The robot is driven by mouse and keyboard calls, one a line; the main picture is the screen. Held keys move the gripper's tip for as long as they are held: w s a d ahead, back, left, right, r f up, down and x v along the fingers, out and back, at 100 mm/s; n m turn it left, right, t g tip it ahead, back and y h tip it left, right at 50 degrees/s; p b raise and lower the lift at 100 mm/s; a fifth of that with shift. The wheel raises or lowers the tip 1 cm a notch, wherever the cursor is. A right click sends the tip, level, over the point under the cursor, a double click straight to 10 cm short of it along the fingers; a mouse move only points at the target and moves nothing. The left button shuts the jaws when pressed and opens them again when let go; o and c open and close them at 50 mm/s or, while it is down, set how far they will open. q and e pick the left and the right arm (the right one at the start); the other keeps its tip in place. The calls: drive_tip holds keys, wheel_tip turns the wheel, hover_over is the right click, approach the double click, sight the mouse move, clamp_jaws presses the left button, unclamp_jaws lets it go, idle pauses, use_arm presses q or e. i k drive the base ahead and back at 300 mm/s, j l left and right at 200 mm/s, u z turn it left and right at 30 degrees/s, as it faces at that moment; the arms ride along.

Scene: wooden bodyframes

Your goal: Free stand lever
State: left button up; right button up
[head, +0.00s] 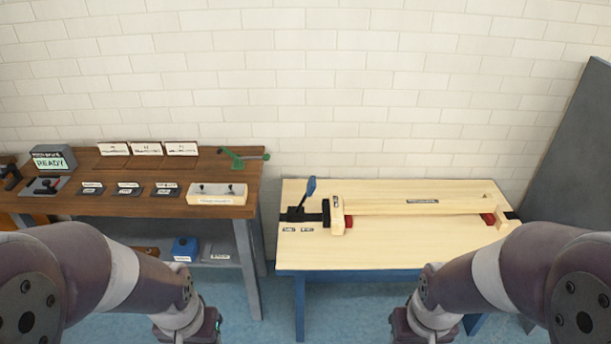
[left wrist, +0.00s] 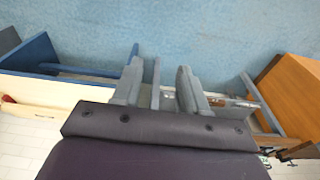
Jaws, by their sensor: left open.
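A blue lever (head: 309,187) stands tilted on a black clamp (head: 306,215) at the left end of the pale wooden table (head: 380,255). A long wooden frame piece (head: 410,208) lies across the table beside the clamp, with a short upright end block (head: 337,214) near the lever. My left gripper (left wrist: 157,88) is open and empty in the left wrist view, over the blue floor and well apart from the lever. In the head view both arms hang low in front of the tables. My right gripper's fingers are out of frame.
A brown workbench (head: 120,208) at the left holds a READY display (head: 52,160), a green tool (head: 240,158), a labelled tray (head: 217,193) and several small labelled parts. A blue box (head: 184,249) sits on its lower shelf. A grey panel (head: 575,165) leans at the right.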

sight(311, 186)
drive_tip(key=i+l+z, duration=0.3)
drive_tip(key=i, duration=0.65)
drive_tip(key=i+l+z, duration=0.1)
drive_tip(key=i+z, duration=0.2)
drive_tip(key=i, duration=0.7)
